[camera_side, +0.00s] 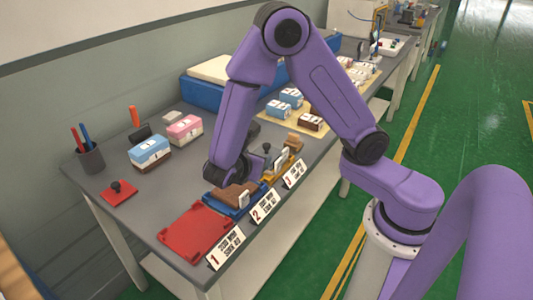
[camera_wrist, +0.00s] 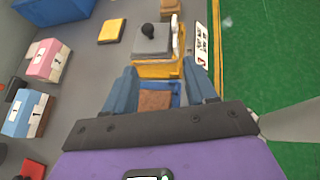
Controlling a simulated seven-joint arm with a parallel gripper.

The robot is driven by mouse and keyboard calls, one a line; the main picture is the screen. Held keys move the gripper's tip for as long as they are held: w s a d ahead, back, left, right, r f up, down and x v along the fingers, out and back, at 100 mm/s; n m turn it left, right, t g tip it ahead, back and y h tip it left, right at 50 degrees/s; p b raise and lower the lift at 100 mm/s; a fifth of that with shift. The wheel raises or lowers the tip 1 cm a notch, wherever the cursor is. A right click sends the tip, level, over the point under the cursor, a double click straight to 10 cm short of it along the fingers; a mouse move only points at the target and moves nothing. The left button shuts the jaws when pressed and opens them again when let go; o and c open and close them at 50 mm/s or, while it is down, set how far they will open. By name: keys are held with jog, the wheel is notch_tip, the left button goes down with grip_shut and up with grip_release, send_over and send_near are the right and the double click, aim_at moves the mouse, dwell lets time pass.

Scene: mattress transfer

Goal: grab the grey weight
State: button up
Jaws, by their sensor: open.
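The grey weight (camera_wrist: 151,41) is a square block with a black round knob on top. In the wrist view it sits at the yellow tray (camera_wrist: 160,71), ahead of my gripper (camera_wrist: 159,68). It also shows in the side view (camera_side: 266,159), partly hidden by my arm. My gripper is open, with its two blue-grey fingers apart and nothing held between them. The fingers are over the blue tray (camera_wrist: 176,100) with a brown block (camera_wrist: 155,99) in it, short of the weight. In the side view my arm largely hides the fingers.
An empty red tray (camera_side: 195,232) lies at the near end, with number cards (camera_side: 225,248) along the front edge. A red weight (camera_side: 118,193), a pen cup (camera_side: 90,158), and blue and pink boxes (camera_side: 150,152) stand left. Another yellow block (camera_wrist: 112,30) lies left of the grey weight.

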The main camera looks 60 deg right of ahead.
jog(key=w+f+n, duration=0.1)
jog(key=w, duration=0.1)
jog(key=h, duration=0.1)
send_near(266, 145)
jog(key=shift+n+t, duration=0.3)
jog(key=shift+t, duration=0.1)
jog(key=x, duration=0.5)
jog(key=shift+s+f, duration=0.1)
jog(key=shift+f, duration=0.1)
jog(key=shift+x, duration=2.6)
jog(key=shift+s+d+r, duration=0.1)
jog(key=shift+s, duration=0.1)
grip_shut()
